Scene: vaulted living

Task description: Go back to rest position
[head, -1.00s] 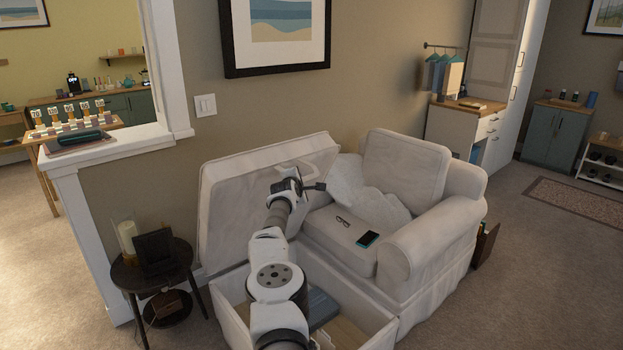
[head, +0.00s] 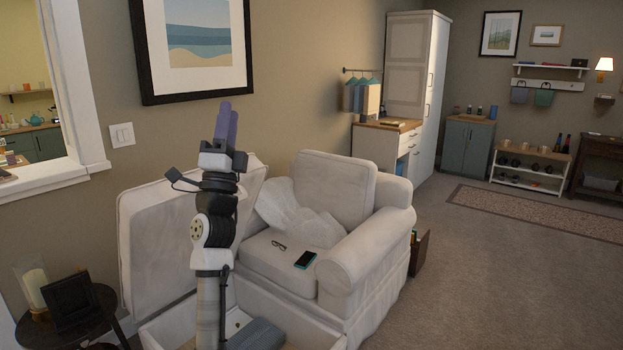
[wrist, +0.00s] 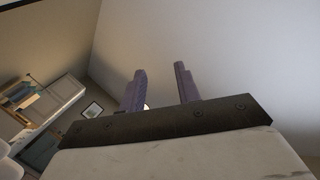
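My gripper (head: 228,125) is raised in front of the wall in the head view, its purple fingers pointing up. In the wrist view the two fingers (wrist: 160,88) stand apart with an empty gap between them. Nothing is held. My arm rises upright from the bottom of the head view, in front of the open ottoman and beside the white armchair (head: 365,262).
The ottoman's lid (head: 150,235) stands raised against the wall. Glasses (head: 279,246) and a phone (head: 305,259) lie on the armchair seat. A dark side table (head: 100,305) with a candle stands at left. Open carpet (head: 480,275) lies at right.

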